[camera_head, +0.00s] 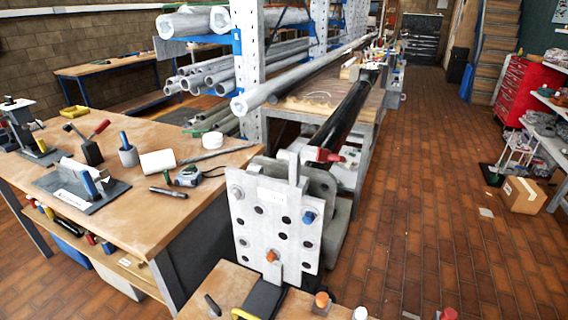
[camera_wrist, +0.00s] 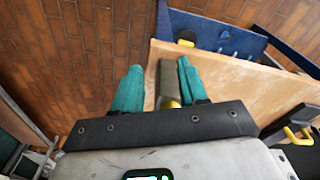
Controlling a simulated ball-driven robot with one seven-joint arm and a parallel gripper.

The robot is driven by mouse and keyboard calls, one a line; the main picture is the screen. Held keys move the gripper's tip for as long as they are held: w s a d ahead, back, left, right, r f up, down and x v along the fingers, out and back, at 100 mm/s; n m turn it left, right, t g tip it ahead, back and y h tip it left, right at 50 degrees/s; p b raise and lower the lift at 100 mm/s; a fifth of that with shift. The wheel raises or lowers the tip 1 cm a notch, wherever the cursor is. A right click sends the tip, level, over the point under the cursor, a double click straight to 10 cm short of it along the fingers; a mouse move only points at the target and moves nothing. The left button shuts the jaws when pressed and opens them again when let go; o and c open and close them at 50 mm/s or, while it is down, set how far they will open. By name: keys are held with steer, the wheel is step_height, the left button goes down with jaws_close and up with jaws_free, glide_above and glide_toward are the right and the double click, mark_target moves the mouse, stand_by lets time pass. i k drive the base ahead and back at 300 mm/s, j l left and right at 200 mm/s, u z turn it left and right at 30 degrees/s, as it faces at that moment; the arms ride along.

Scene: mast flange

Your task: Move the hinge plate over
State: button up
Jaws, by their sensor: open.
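A pale grey upright metal plate (camera_head: 262,222) with several holes stands at the front centre of the head view; it looks like the hinge plate, but I cannot be sure. It has a white label, a blue pin at right and an orange-topped bolt low down. A long black mast tube (camera_head: 347,110) runs back behind it. My gripper (camera_wrist: 159,67) is open in the wrist view, its two teal fingers apart. A grey bar (camera_wrist: 170,80) with a yellow end shows between them; I cannot tell whether it touches either finger. The plate is not recognisable in the wrist view.
A wooden bench (camera_head: 130,190) with hand tools stands at left. A smaller wooden top (camera_head: 225,285) at the front carries a black item and orange-capped parts. In the wrist view, a blue tray (camera_wrist: 215,35) lies beyond a wooden surface (camera_wrist: 250,85).

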mark_target(269, 214)
steer(key=i+j+u, duration=0.25)
steer(key=u, duration=0.2)
steer(key=i+j+u, duration=0.25)
steer(key=u, duration=0.2)
